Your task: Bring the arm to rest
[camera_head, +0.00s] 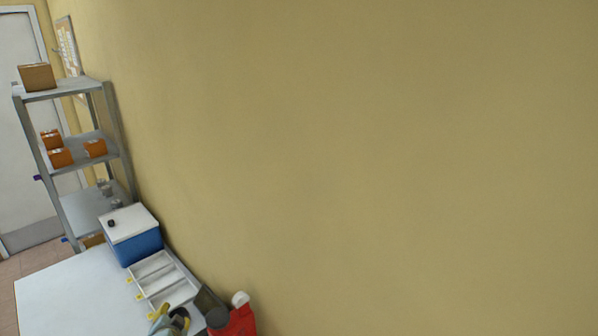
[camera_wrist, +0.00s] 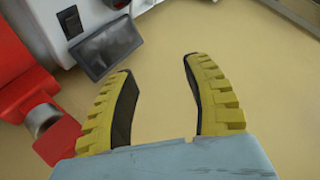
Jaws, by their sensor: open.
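My gripper (camera_wrist: 158,68) shows in the wrist view with its two yellow, black-lined fingers apart. Nothing is between them, only a plain tan surface behind. In the head view, a small yellow and dark shape at the bottom edge, by the table's right side, may be part of my gripper, but I cannot tell. The rest of my arm is not clearly visible in the head view.
A white table (camera_head: 65,295) holds a blue box with a white lid (camera_head: 137,243) and a white divided tray (camera_head: 147,268). A shelf (camera_head: 72,90) stands behind.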

